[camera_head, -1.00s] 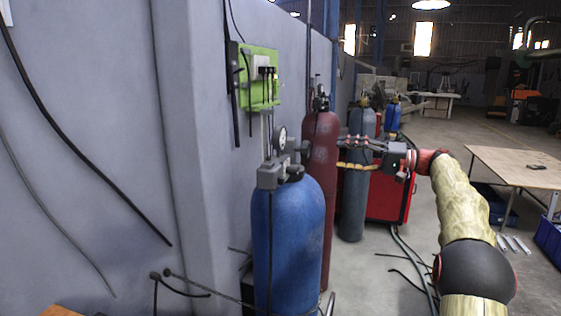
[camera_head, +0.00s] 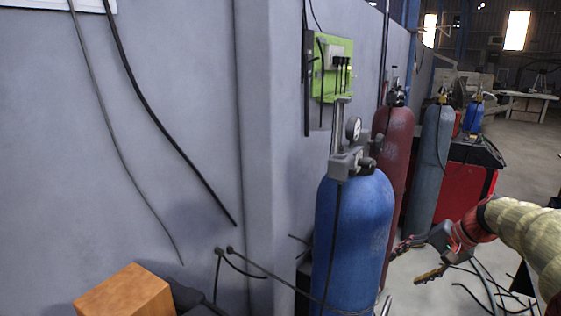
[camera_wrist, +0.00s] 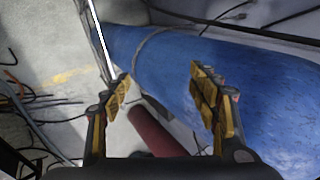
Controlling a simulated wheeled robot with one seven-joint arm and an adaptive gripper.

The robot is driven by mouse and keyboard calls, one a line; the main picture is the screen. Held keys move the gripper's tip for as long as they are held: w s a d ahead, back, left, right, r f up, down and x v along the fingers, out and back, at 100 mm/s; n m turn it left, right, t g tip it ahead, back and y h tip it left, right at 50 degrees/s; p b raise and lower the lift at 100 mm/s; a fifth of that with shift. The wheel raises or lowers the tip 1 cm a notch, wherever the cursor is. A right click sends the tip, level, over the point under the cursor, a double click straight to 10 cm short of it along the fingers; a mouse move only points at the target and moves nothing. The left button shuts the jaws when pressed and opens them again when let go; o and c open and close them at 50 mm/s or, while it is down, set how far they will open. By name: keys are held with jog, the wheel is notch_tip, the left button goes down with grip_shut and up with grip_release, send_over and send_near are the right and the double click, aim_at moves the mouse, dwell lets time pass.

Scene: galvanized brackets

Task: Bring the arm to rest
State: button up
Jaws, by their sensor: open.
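My gripper (camera_head: 418,262) is at the lower right of the head view, at the end of my arm, just right of a blue gas cylinder (camera_head: 352,235). In the wrist view my gripper (camera_wrist: 165,95) shows two yellow-padded fingers spread apart with nothing between them. The blue cylinder (camera_wrist: 270,85) lies across the wrist view behind the fingers. I cannot tell the exact gap between fingers and cylinder.
A dark red cylinder (camera_head: 396,140) and a grey cylinder (camera_head: 430,165) stand behind the blue one. A red cabinet (camera_head: 466,185) is farther back. An orange-brown box (camera_head: 128,292) is at the lower left. Cables (camera_head: 490,285) lie on the floor. A wall (camera_head: 170,130) fills the left.

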jog(key=s+a+f+n+h+b, duration=0.1)
jog(key=s+a, duration=0.4)
jog(key=s, duration=0.5)
jog(key=s+a+f+n+h+b, duration=0.1)
jog(key=s+a+n, duration=0.3)
jog(key=s, duration=0.7)
jog(key=s+a+f+n+h+b, duration=0.1)
jog(key=s+a+n+h, duration=0.1)
jog(key=s+a, duration=0.5)
jog(key=s, duration=0.3)
jog(key=shift+s+f+n+t+h, duration=0.35)
jog(key=shift+n+t+h, duration=0.05)
jog(key=shift+a, duration=0.1)
